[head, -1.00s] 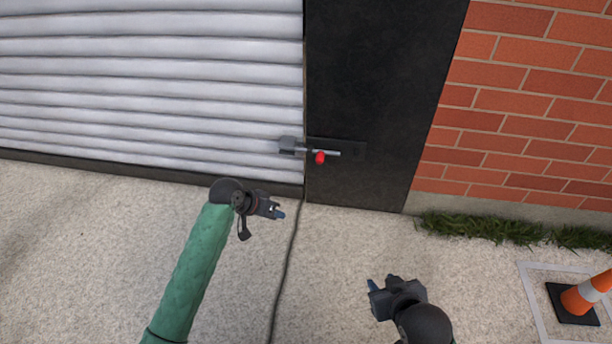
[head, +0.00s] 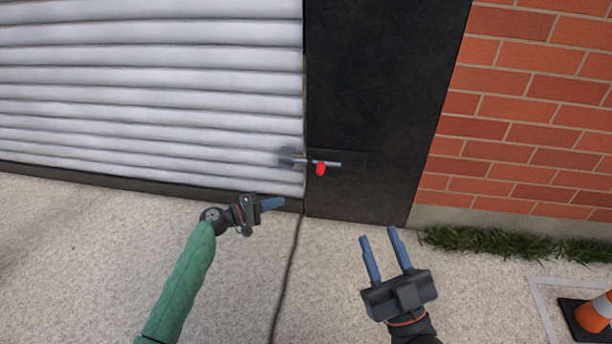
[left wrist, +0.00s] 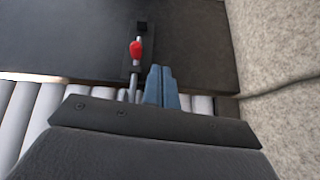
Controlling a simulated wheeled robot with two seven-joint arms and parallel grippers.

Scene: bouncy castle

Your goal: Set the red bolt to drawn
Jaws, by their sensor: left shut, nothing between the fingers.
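The red bolt has a round red knob (head: 320,169) on a thin metal rod (head: 333,164). The rod spans from a grey bracket (head: 290,157) at the shutter's edge onto a dark plate on the black panel (head: 375,100). The knob also shows in the left wrist view (left wrist: 136,49), left of and beyond the fingertips. My left gripper (head: 283,202) is shut and empty, below and left of the knob, apart from it. Its blue fingers lie together in the left wrist view (left wrist: 161,70). My right gripper (head: 378,233) is open and empty, below and right of the bolt.
The white ribbed shutter (head: 150,90) fills the left and a brick wall (head: 530,120) the right. Grass (head: 490,240) lines the wall's foot. A traffic cone (head: 595,315) stands at bottom right.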

